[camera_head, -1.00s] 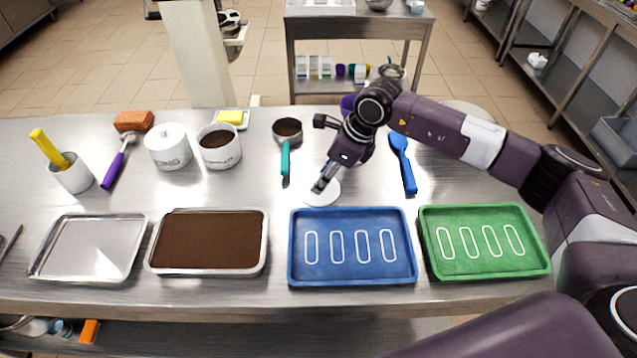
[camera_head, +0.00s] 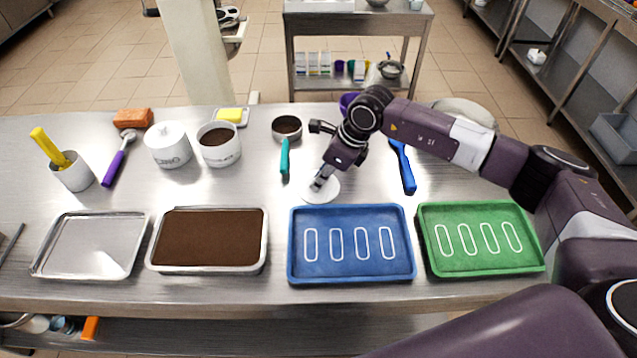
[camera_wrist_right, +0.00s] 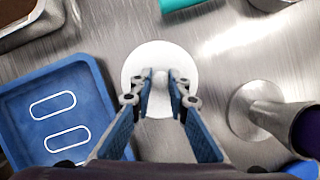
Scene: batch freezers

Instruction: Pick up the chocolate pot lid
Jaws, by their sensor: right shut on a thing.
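The chocolate pot lid is a flat white disc (camera_head: 329,194) on the steel table, behind the blue tray. It also shows in the right wrist view (camera_wrist_right: 148,58), with its small knob between my fingers. My right gripper (camera_head: 318,183) points down at the lid and is shut on its knob (camera_wrist_right: 160,80). I cannot tell whether the lid is clear of the table. The open white chocolate pot (camera_head: 219,155) stands to the left with dark chocolate in it. My left gripper is out of view.
A blue mould tray (camera_head: 350,270) and a green one (camera_head: 485,265) lie in front. A teal-handled scoop (camera_head: 285,158) is left of the gripper, and a blue utensil (camera_head: 406,175) is right. A lidded white pot (camera_head: 168,150) stands beside the open one. Bare table surrounds the lid.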

